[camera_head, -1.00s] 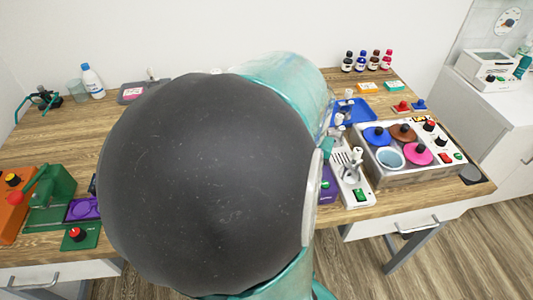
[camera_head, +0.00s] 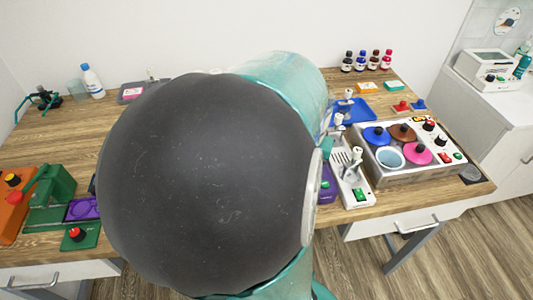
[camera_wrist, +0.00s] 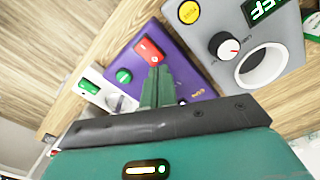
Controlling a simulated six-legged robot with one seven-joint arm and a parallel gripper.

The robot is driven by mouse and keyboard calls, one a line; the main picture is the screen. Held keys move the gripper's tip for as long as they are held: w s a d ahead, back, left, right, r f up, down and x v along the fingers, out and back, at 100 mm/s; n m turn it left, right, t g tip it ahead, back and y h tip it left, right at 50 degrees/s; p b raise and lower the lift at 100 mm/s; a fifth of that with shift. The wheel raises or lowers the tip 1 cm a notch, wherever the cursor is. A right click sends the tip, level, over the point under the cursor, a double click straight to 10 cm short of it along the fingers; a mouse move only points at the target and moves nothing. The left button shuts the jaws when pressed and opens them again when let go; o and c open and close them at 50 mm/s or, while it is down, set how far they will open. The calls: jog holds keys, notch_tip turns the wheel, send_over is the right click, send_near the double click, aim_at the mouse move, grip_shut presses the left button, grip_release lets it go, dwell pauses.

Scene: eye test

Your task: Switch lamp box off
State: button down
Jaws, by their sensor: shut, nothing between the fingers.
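A purple box (camera_wrist: 185,62) with a red rocker switch (camera_wrist: 149,51) and a round green button (camera_wrist: 124,76) lies under my gripper in the wrist view; I take it to be the lamp box. Its small yellow label is too blurred to read. My gripper (camera_wrist: 156,72) is shut and empty, its green fingertips close to the lower edge of the red switch. I cannot tell whether they touch it. In the head view, only a strip of the purple box (camera_head: 328,188) shows, beside my large dark arm joint, which hides most of my gripper.
A grey device (camera_wrist: 245,25) with a dial, yellow button and round opening stands right of the purple box. A white device (camera_head: 356,186) with a green switch sits close by. A cooker with several coloured lids (camera_head: 440,172) stands at right. Bottles (camera_head: 362,62) line the back.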

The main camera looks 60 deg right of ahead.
jog(key=shift+f, duration=0.95)
dwell(0.9)
notch_tip(320, 180, up, 7)
dwell(1.0)
jog(key=shift+w, duration=0.1)
dwell(0.3)
